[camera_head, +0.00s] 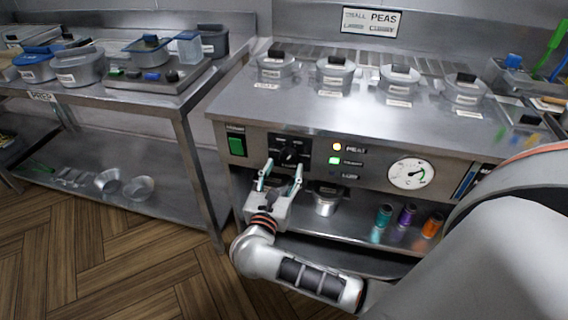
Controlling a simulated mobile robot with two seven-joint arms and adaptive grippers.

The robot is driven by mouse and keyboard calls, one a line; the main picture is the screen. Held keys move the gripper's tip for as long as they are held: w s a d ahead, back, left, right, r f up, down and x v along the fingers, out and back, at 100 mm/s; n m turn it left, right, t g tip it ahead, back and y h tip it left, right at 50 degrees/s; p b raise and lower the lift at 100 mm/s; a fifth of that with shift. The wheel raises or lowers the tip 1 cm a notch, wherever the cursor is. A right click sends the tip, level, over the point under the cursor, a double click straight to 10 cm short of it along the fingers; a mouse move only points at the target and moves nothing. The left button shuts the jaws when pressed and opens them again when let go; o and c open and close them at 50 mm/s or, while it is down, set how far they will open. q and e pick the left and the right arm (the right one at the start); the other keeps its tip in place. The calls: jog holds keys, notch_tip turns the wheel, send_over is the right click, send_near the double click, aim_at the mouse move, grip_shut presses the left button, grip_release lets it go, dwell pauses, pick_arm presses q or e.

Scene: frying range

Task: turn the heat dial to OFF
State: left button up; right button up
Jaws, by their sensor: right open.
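The heat dial (289,154) is a black knob on a dark plate on the front panel of the steel range (375,170). The markings around it are too small to read. My right gripper (281,172) is in front of the panel, just below the dial, with its two fingers apart and pointing up at it. The fingertips are close to the dial; I cannot tell whether they touch it. Nothing shows between the fingers. My left gripper is not in view.
A green switch (236,144) is left of the dial. Right of it are lit indicator lamps (336,147) and a round gauge (410,173). Lidded pots (335,72) stand on top. A metal pot (325,199) and spools (407,215) sit on the shelf below.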

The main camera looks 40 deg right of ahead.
aim_at(287, 160)
jog(key=shift+x, duration=1.5)
jog(key=c, duration=1.1)
